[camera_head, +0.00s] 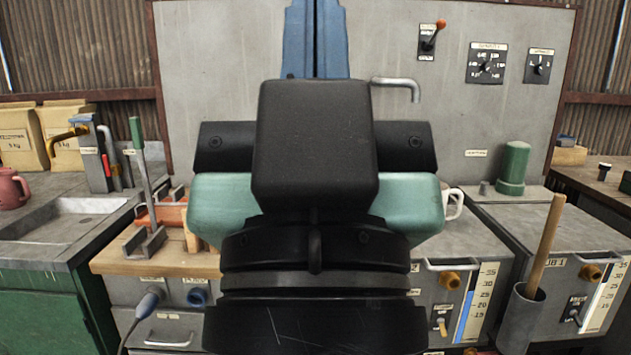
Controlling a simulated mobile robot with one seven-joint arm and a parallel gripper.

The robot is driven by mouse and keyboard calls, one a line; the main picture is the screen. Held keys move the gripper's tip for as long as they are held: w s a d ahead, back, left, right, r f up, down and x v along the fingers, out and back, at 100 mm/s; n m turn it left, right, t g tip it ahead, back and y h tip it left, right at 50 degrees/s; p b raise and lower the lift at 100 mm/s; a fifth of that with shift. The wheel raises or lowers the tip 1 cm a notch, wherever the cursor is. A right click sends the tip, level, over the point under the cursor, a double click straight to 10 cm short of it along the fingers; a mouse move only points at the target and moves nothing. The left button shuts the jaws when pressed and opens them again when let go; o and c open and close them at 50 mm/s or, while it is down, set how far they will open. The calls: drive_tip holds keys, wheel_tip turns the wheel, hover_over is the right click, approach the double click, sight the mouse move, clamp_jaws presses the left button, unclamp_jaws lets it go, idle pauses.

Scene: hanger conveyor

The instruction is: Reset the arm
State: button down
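My black arm and the back of my gripper (316,145) fill the middle of the head view. The fingers are hidden, so I cannot tell whether they are open or shut, or whether they hold anything. A dark horizontal bar (402,149) sticks out on both sides of the black block. A pale teal body (415,207) shows on both sides below it; I cannot tell whether it is part of my arm. A blue ribbed shape (316,40) rises behind the top of the block.
A grey panel (220,70) with an orange-tipped lever (433,37) and dials stands behind. Left are a sink (75,212), a pink mug (12,188) and an upright green-handled lever (140,160). Right are a green cylinder (514,165) and a wooden handle (545,245) in a grey holder.

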wheel_tip(320, 180, up, 22)
drive_tip(key=p, duration=1.9)
drive_tip(key=shift+f, duration=0.25)
